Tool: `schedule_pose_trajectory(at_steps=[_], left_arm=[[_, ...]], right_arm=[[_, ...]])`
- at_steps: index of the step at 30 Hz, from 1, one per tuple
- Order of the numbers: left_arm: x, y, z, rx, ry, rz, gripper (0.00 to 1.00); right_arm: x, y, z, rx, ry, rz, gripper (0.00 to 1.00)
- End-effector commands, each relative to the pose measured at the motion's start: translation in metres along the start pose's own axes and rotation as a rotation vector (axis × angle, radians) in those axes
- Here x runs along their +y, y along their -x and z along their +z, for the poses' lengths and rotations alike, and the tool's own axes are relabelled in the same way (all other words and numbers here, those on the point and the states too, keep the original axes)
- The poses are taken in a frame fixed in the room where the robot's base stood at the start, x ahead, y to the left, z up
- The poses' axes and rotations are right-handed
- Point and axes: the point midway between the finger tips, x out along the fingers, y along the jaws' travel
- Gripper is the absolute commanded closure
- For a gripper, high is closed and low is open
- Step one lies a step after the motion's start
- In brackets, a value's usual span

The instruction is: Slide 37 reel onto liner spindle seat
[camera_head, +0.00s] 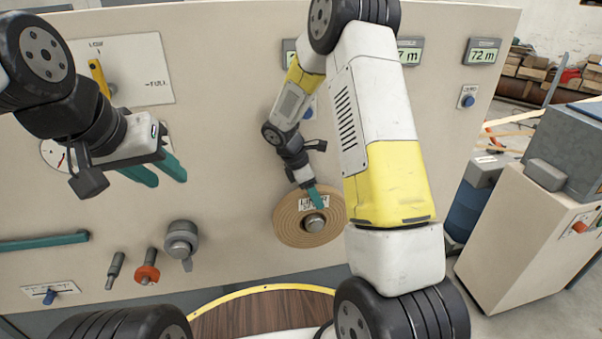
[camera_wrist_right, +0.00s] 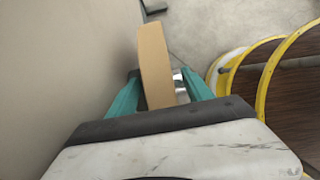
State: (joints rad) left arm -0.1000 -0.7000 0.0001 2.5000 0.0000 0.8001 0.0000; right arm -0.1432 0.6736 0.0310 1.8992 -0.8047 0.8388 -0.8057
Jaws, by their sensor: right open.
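The tan wound reel (camera_head: 290,225) is flat against the beige panel, around a round metal spindle end (camera_head: 315,223) that shows at its middle. A small white label on the reel is partly covered by a teal finger; its text is not fully readable. My right gripper (camera_head: 316,196) is at the reel's upper part. In the right wrist view, the reel's edge (camera_wrist_right: 154,62) stands between the two parted teal fingers of this gripper (camera_wrist_right: 160,92). Metal (camera_wrist_right: 180,86) shows beside it. My left gripper (camera_head: 160,172) is open and empty in front of the panel at the left.
A grey knob (camera_head: 181,240), an orange-collared peg (camera_head: 147,267) and a teal bar (camera_head: 42,242) are on the panel's lower left. A yellow-rimmed round wooden platform (camera_head: 262,315) lies below the reel. A beige cabinet (camera_head: 530,235) stands at the right.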

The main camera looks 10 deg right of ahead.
Motion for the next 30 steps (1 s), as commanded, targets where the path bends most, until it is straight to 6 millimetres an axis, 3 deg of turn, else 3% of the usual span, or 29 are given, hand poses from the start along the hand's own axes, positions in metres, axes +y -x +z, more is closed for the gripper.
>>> schedule_pose_trajectory(at_steps=[5, 13, 22, 30], left_arm=[[0.0, 0.0, 0.0, 0.0, 0.0, 0.0, 0.64], [0.0, 0.0, 0.0, 0.0, 0.0, 0.0, 0.64], [0.0, 0.0, 0.0, 0.0, 0.0, 0.0, 0.64], [0.0, 0.0, 0.0, 0.0, 0.0, 0.0, 0.64]], right_arm=[[-0.0003, -0.0127, -0.0001, 0.0, 0.001, 0.0, 0.41], [-0.0002, -0.0138, 0.0002, 0.0, 0.0, 0.0, 0.41], [-0.0002, -0.0136, 0.0002, 0.0, 0.0, 0.0, 0.98], [-0.0001, -0.0134, 0.0003, 0.0, -0.001, 0.0, 1.0]])
